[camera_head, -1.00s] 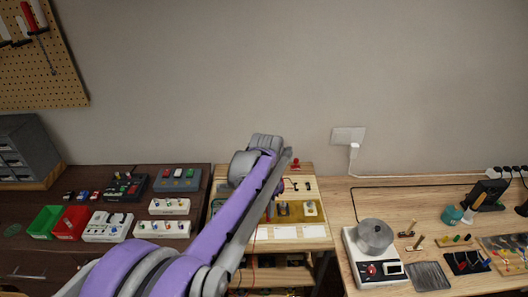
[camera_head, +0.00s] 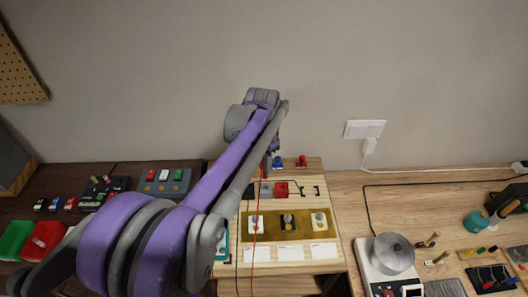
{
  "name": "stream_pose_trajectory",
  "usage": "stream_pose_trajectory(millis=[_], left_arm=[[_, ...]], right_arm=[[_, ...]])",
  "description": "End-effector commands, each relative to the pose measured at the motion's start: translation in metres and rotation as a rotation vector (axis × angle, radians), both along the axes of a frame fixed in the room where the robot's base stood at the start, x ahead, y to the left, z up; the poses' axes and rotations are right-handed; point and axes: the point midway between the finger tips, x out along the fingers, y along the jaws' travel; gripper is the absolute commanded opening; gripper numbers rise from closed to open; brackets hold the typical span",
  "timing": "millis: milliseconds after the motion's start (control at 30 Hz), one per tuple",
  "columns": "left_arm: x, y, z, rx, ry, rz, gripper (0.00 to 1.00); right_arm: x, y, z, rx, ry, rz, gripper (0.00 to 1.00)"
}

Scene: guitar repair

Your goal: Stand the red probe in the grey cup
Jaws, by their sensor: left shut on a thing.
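My left gripper (camera_head: 270,152) is above the back of the pale wooden board (camera_head: 331,236), at the far end of my purple arm. Its fingertips are small and mostly hidden by the wrist. It is shut on the red probe (camera_head: 265,167), of which only a thin red part shows below the wrist. A red lead (camera_head: 255,240) runs from there down past the board's front. I cannot make out a grey cup for certain; the arm hides part of the board's left side. My right gripper is not in view.
The board carries a brass-coloured plate (camera_head: 303,232) with several switches, plus blue (camera_head: 278,162) and red (camera_head: 302,161) knobs at its back. A grey metal pot (camera_head: 393,253) sits on a white device at right. Green (camera_head: 14,240) and red bins stand at left.

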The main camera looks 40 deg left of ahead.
Motion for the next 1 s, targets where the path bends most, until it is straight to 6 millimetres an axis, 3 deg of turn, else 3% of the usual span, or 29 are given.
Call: stream_pose_trajectory(millis=[267, 633, 1000], left_arm=[[-0.001, 0.0, -0.009, 0.0, 0.002, 0.0, 0.0], [-0.001, 0.0, -0.038, 0.0, 0.002, 0.0, 0.0], [0.0, 0.0, -0.039, 0.0, 0.0, 0.0, 0.0]], right_arm=[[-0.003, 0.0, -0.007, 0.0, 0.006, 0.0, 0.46], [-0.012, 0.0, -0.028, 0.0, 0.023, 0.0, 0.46], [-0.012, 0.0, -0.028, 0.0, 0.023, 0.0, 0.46]])
